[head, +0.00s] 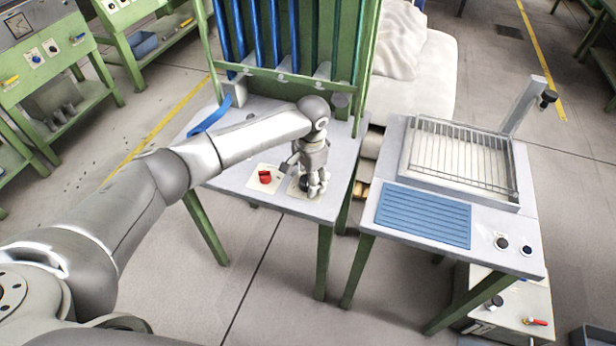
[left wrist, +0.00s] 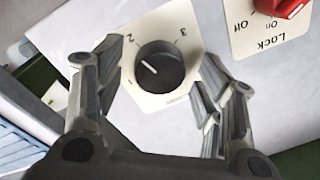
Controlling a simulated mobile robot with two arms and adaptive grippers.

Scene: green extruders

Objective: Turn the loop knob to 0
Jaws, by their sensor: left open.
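A black round knob (left wrist: 160,67) with a white pointer line sits on a cream plate (left wrist: 160,20) marked 2 and 3. The pointer aims up and left in the left wrist view, to the left of the 2; a 0 mark is not visible. The plate's lower label is too small to read. My left gripper (left wrist: 166,62) is open, with its fingers on either side of the knob and gaps between. In the head view my left gripper (head: 316,187) points down over the plate at the table's front right. My right gripper is not in view.
A red knob (head: 265,177) on a plate marked Lock sits left of the gripper on the grey table (head: 235,170). A blue strip (head: 210,117) lies farther back. A second table with a wire rack (head: 460,155) and dark knobs stands right, across a gap.

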